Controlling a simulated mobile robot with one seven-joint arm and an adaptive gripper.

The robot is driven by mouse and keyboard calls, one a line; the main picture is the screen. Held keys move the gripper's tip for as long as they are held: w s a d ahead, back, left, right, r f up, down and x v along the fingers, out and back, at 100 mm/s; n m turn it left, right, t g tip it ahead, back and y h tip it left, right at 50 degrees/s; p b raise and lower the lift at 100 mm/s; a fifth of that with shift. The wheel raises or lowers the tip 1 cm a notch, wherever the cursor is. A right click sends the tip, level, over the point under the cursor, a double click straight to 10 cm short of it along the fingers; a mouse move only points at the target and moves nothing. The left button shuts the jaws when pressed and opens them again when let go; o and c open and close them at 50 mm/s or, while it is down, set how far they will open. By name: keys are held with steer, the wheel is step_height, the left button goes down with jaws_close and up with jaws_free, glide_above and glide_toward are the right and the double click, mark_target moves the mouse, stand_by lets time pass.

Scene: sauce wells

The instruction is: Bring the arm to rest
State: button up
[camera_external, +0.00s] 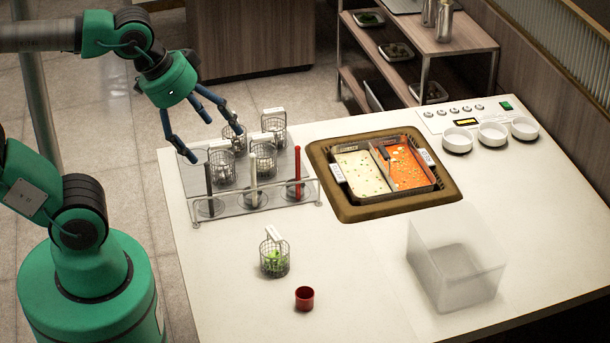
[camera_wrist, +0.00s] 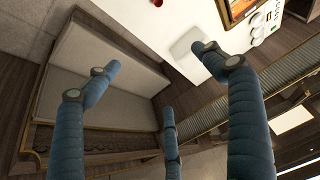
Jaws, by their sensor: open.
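My gripper (camera_external: 207,135) is open and empty in the external view. In the wrist view the spread fingers (camera_wrist: 160,90) hold nothing. Behind them show the floor, a bench-like piece of furniture and a part of the white counter. I cannot tell how far the fingertips are from the rack's baskets.
The rack holds several wire baskets and three upright rods. A basket with greens (camera_external: 274,262), a red cup (camera_external: 304,298) and a clear bin (camera_external: 455,262) stand in front. A two-part sauce well (camera_external: 345,208) and three white bowls (camera_external: 492,134) are right. The counter's front left is clear.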

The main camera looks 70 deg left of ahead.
steer(key=shift+s+d+f, duration=0.15)
steer(key=shift+s+f, duration=0.05)
steer(key=shift+s, duration=0.1)
step_height(320, 180, down, 9)
steer(key=b, duration=0.9)
steer(key=shift+f, duration=0.2)
